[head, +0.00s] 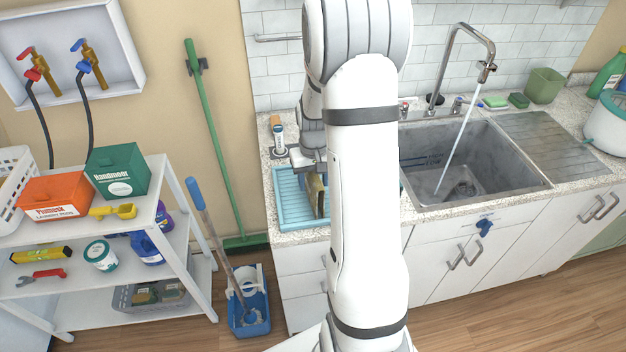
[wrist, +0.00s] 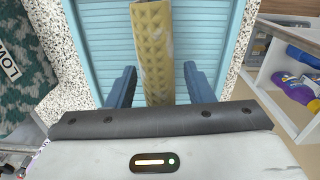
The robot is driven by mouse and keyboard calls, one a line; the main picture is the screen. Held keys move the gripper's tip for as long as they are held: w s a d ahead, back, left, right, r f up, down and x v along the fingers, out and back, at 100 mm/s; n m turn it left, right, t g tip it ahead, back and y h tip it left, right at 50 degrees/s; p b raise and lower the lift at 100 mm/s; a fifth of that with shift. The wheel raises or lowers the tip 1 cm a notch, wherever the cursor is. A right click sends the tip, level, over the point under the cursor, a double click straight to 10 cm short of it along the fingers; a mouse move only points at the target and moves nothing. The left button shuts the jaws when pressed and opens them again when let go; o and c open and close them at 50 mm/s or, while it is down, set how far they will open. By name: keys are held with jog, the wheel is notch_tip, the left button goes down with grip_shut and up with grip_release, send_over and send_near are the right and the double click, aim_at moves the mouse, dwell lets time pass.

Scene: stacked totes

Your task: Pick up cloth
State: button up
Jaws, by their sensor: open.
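A yellow, quilted-looking strip, which I take to be the cloth (wrist: 152,50), stands over the light blue ribbed drying tray (wrist: 105,40). In the head view the cloth (head: 317,196) shows as a narrow tan upright piece on the tray (head: 287,190), left of the sink. My gripper (wrist: 159,72) is open, with one dark blue finger on each side of the cloth. A gap shows between the cloth and each finger. In the head view my gripper (head: 309,165) is low over the tray, partly hidden by my arm.
The sink (head: 465,165) with running water lies right of the tray. A brush-like item (head: 279,138) stands behind the tray. A white shelf (head: 175,240) with boxes and bottles is at left. A mop bucket (head: 248,312) stands on the floor between.

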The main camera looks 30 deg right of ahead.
jog(key=shift+f, duration=0.45)
grip_shut()
